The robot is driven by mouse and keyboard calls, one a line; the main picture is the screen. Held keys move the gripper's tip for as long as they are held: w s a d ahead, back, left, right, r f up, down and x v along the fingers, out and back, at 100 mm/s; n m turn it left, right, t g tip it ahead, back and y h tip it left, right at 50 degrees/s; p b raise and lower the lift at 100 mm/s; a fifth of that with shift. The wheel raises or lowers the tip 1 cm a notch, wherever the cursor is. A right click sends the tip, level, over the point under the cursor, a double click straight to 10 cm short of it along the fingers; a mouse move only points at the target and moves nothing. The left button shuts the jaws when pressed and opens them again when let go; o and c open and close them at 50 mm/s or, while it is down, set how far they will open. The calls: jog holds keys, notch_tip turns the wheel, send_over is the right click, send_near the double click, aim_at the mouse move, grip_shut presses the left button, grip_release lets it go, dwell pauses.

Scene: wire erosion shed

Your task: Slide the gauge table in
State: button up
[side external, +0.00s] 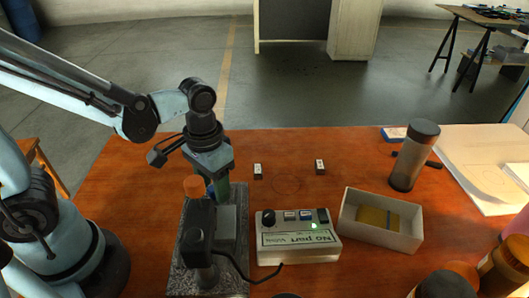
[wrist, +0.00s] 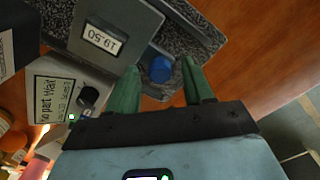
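A blue knob (wrist: 160,68) shows beside the labelled block. My gripper (wrist: 160,78) is open, its green fingers on either side of the knob; I cannot tell whether they touch it. In the side view my gripper (side external: 215,188) points down over the far end of the base, partly hiding it.
A control box (side external: 298,240) reads "No part", with a green light, right of the base; its cable runs to a black unit (side external: 197,228). A white tray (side external: 381,240), a dark cylinder (side external: 414,157) and two small labelled blocks (side external: 258,171) (side external: 320,167) stand around. Table left of the base is clear.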

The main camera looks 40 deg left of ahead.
jog(key=shift+r, duration=0.1)
notch_tip(320, 180, up, 12)
dwell(0.9)
